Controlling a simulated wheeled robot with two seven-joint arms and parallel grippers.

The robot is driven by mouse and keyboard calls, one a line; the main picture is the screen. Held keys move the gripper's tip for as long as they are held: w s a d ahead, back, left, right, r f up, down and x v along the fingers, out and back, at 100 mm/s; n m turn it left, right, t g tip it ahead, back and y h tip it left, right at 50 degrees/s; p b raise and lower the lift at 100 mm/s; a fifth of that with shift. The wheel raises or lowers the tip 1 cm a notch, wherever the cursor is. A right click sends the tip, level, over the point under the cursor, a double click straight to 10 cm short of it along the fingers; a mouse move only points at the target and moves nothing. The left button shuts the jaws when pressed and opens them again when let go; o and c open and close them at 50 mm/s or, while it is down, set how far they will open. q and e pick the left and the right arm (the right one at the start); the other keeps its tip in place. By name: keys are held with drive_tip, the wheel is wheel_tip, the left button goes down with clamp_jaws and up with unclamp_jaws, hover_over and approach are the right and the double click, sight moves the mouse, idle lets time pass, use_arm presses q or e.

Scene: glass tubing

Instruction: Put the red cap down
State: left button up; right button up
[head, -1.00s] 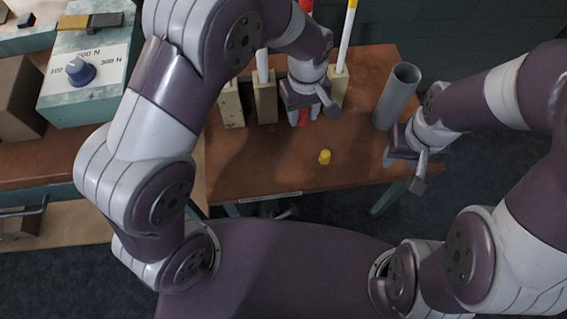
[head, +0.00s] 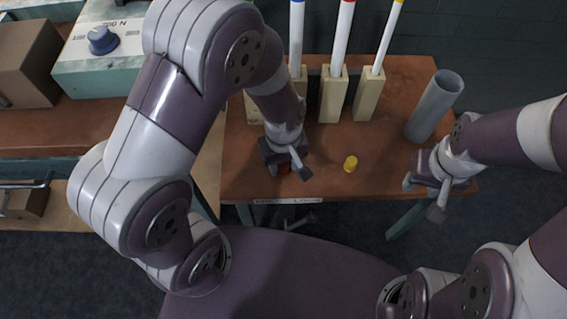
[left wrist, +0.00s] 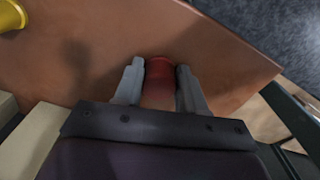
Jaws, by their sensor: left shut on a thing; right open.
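The red cap (left wrist: 158,84) sits between the two fingers of my left gripper (left wrist: 160,88) in the left wrist view, and the gripper is shut on it. In the head view a small part of the red cap (head: 284,169) shows below my left gripper (head: 287,165), over the front left part of the brown table (head: 318,180). The gripper hides most of the cap there. I cannot tell whether the cap touches the tabletop. My right gripper (head: 422,186) is open and empty near the table's right front edge.
A yellow cap (head: 350,164) stands on the table right of my left gripper. Behind are white tubes with blue (head: 297,35), red (head: 342,30) and yellow (head: 388,40) tops in wooden blocks. A grey cylinder (head: 435,106) stands at the right. The table's front edge is close.

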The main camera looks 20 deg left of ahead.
use_arm(q)
drive_tip(key=shift+r, duration=0.1)
drive_tip(key=o, duration=1)
wheel_tip(320, 180, up, 12)
drive_tip(key=p, duration=0.5)
drive_tip(key=s+a+r+m+t, duration=0.1)
drive_tip(key=s+a+r+m, duration=0.1)
drive_tip(key=a+m, duration=0.4)
drive_tip(key=shift+s+a+r, duration=0.25)
drive_tip(key=shift+s+a, duration=0.15)
drive_tip(key=shift+a, duration=0.7)
